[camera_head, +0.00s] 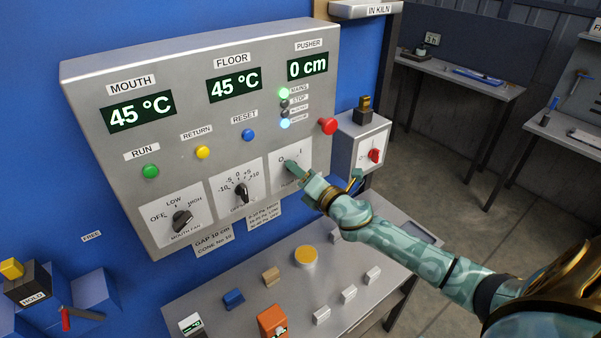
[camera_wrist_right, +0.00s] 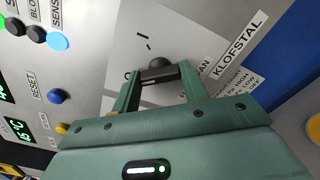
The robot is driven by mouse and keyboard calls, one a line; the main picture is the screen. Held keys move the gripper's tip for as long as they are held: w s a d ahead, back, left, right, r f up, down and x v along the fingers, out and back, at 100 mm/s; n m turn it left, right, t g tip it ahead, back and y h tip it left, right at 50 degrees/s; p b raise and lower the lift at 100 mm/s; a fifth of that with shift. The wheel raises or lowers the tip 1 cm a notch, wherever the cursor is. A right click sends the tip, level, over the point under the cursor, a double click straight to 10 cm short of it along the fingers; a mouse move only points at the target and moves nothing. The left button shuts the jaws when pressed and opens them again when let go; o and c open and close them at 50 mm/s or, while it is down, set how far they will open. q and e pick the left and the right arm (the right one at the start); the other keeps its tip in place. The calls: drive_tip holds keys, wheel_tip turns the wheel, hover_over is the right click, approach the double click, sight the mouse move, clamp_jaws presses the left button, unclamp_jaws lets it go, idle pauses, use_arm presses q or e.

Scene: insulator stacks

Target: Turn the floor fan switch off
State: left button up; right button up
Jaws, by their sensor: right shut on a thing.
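The floor fan switch (camera_wrist_right: 162,68) is a dark rotary knob on a white plate at the right of the grey control panel (camera_head: 215,110). My right gripper (camera_head: 293,169) is at this plate and hides most of the knob in the head view. In the right wrist view, the green fingers of my right gripper (camera_wrist_right: 160,80) stand on both sides of the knob and are shut on it. The knob's bar lies roughly level there, with one end towards the O mark. Its pointer mark cannot be made out. My left gripper is not in view.
The mouth fan knob (camera_head: 182,221) and a middle knob (camera_head: 241,193) sit left of it. A red button (camera_head: 328,126) is above right. A box with a red switch (camera_head: 375,156) stands right. Below, a table (camera_head: 372,310) holds several small blocks.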

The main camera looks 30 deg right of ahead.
drive_tip(key=shift+f+n, duration=0.1)
drive_tip(key=shift+n, duration=0.4)
drive_tip(key=o, duration=1)
drive_tip(key=shift+s+d+b, duration=0.2)
drive_tip(key=shift+s+b, duration=0.25)
drive_tip(key=shift+s, duration=2.25)
drive_tip(key=shift+s+d+b, duration=0.25)
drive_tip(key=shift+s+b, duration=0.2)
drive_tip(key=shift+s, duration=2.3)
drive_tip(key=shift+s+d+b, duration=0.2)
drive_tip(key=shift+s+b, duration=0.25)
drive_tip(key=shift+s, duration=2.25)
